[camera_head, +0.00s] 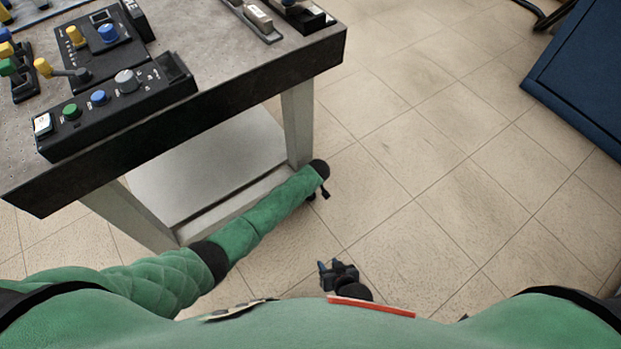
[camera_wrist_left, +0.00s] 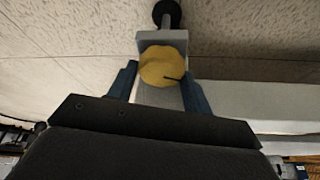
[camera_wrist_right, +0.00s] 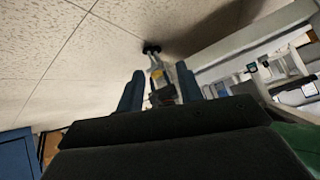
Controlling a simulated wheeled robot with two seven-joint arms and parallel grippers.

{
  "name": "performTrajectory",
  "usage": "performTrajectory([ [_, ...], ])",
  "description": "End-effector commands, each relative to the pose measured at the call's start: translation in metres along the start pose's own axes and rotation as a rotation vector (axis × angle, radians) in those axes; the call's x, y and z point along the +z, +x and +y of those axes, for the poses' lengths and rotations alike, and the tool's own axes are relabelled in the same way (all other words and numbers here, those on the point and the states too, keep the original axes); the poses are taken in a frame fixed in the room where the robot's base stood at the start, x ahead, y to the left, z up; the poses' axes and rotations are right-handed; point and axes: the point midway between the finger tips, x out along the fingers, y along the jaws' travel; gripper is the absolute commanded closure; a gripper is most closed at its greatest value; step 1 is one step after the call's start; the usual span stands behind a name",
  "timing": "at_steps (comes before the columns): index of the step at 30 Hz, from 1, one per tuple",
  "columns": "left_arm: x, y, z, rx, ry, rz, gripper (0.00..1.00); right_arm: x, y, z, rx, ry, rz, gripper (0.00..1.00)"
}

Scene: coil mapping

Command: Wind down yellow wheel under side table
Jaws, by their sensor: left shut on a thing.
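The yellow wheel (camera_wrist_left: 163,67) sits on the grey leg of the side table (camera_head: 230,102), low near the floor. My left gripper (camera_wrist_left: 160,84) is shut on it, one finger on each side of its rim. In the head view my left arm reaches down beside the table's near right leg, and the wheel and left fingertips are hidden there. My right gripper (camera_head: 338,272) is low over the floor, apart from the table. In the right wrist view its fingers (camera_wrist_right: 160,88) are spread, and a small yellow patch shows beyond them, near the leg.
Control boxes with buttons and knobs (camera_head: 115,103) stand on the tabletop. A lower shelf (camera_head: 215,160) spans between the table legs. A dark blue cabinet (camera_head: 585,80) stands at the right. The tiled floor (camera_head: 430,180) between is clear.

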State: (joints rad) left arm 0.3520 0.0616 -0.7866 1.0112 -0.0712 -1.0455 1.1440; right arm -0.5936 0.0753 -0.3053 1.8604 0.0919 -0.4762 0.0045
Motion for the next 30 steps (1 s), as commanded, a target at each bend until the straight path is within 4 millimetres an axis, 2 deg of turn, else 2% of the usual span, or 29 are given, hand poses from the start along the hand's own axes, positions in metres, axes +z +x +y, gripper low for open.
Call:
performTrajectory([
  [1, 0.002, -0.005, 0.008, 0.021, 0.019, -0.001, 0.73, 0.013, -0.002, 0.000, 0.001, 0.005, -0.039, 0.64],
  [3, 0.002, -0.005, 0.007, 0.037, 0.058, -0.001, 0.73, 0.022, -0.005, 0.000, 0.001, 0.010, -0.075, 0.64],
  [18, 0.005, -0.002, 0.006, 0.060, 0.120, -0.001, 0.73, 0.029, -0.006, 0.000, 0.000, 0.013, -0.098, 0.64],
  [19, 0.005, -0.002, 0.006, 0.059, 0.120, -0.001, 0.44, 0.029, -0.006, -0.001, 0.000, 0.013, -0.097, 0.64],
  [21, 0.005, -0.001, 0.005, 0.058, 0.120, -0.002, 0.31, 0.028, -0.006, -0.001, 0.000, 0.014, -0.097, 0.64],
  [30, 0.003, 0.000, 0.001, 0.052, 0.119, -0.001, 0.29, 0.027, -0.007, 0.001, 0.002, 0.011, -0.095, 0.64],
])
